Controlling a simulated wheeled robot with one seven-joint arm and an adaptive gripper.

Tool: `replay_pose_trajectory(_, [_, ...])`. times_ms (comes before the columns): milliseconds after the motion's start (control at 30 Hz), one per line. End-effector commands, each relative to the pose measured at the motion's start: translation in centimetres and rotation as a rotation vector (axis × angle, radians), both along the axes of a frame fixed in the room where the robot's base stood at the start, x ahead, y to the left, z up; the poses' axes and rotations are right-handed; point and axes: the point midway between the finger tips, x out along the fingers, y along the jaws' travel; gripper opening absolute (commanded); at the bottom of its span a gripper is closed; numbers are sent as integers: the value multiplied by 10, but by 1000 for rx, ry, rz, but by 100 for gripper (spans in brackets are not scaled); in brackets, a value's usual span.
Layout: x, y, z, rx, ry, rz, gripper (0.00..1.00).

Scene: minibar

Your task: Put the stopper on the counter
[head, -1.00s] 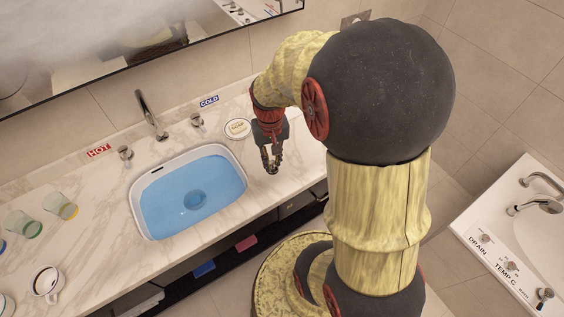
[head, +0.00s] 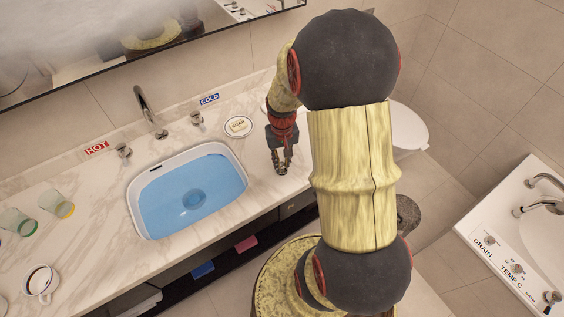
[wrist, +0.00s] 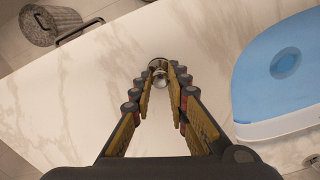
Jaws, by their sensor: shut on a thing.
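The stopper (wrist: 158,68) is a small round metal piece between my fingertips in the wrist view. My gripper (head: 281,168) is shut on it, and it also shows in the wrist view (wrist: 160,82). In the head view the gripper points down over the marble counter (head: 110,215), right of the sink. The counter's pale veined top lies beneath the fingers in the wrist view (wrist: 75,105). I cannot tell whether the stopper touches the counter. In the head view the stopper is too small to make out clearly between the fingers.
The sink (head: 190,195) holds blue water, with its dark drain visible. A soap dish (head: 238,126) sits behind and left of my gripper.

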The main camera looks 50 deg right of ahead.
Motion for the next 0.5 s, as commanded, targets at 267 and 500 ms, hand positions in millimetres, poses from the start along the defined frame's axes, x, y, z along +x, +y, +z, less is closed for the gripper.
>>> replay_pose_trajectory(267, [0, 0, -3, 1, 1, 0, 20])
replay_pose_trajectory(500, [0, 0, -3, 1, 1, 0, 33])
